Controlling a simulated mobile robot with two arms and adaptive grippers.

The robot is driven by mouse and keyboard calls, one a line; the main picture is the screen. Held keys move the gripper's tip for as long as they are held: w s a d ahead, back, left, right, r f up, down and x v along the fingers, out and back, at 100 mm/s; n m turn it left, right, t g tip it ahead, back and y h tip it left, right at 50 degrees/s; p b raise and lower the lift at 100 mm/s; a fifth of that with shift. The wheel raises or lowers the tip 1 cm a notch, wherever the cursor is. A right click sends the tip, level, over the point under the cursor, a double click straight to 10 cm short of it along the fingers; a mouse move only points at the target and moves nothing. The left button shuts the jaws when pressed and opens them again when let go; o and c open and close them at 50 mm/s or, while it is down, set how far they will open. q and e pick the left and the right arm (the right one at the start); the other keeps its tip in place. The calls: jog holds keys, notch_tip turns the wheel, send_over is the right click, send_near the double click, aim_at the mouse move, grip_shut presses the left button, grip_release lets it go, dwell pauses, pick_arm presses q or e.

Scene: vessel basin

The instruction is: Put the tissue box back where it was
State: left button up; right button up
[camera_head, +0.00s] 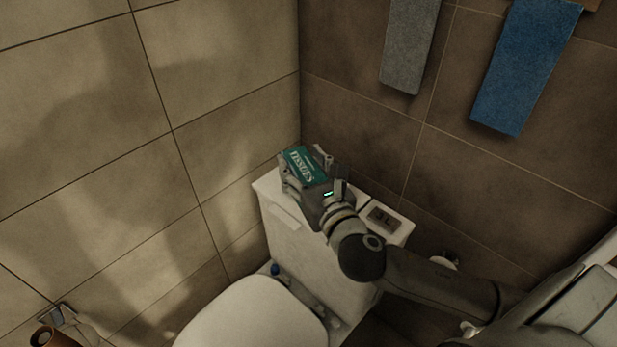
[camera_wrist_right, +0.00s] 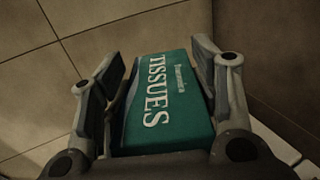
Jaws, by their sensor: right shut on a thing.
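The tissue box (camera_head: 304,166) is green with white "TISSUES" lettering. My right gripper (camera_head: 306,164) is shut on it, over the left end of the toilet tank's top (camera_head: 362,199) in the head view. In the right wrist view the box (camera_wrist_right: 165,100) sits between the two fingers of the right gripper (camera_wrist_right: 160,85), one on each side. I cannot tell whether the box's underside touches the tank top. My left gripper is not in view.
A small dark panel (camera_head: 384,218) is on the tank's right end. The toilet lid (camera_head: 255,318) is in front. Tiled walls meet behind the tank. Grey (camera_head: 410,42) and blue (camera_head: 526,65) towels hang at upper right. A roll holder (camera_head: 62,318) is at lower left.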

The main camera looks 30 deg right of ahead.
jog(key=w+d+f, duration=0.1)
jog(key=w, duration=0.1)
jog(key=w+d+f, duration=0.1)
jog(key=w, duration=0.1)
jog(key=w+d+f, duration=0.1)
jog(key=shift+w+d, duration=0.4)
jog(key=w+f, duration=0.1)
jog(key=w+d+f+b, duration=0.1)
jog(key=f, duration=0.1)
jog(key=w+d+f+b, duration=0.1)
jog(key=f, duration=0.1)
jog(key=shift+w+d+f, duration=0.1)
jog(key=shift+w+f, duration=0.05)
jog(key=shift+w, duration=0.15)
jog(key=shift+w+d+f, duration=0.15)
jog(key=shift+f, duration=0.1)
jog(key=shift+f+b, duration=0.65)
jog(key=shift+f, duration=0.95)
jog(key=shift+f, duration=0.1)
jog(key=o, duration=1.1)
jog(key=shift+c, duration=0.2)
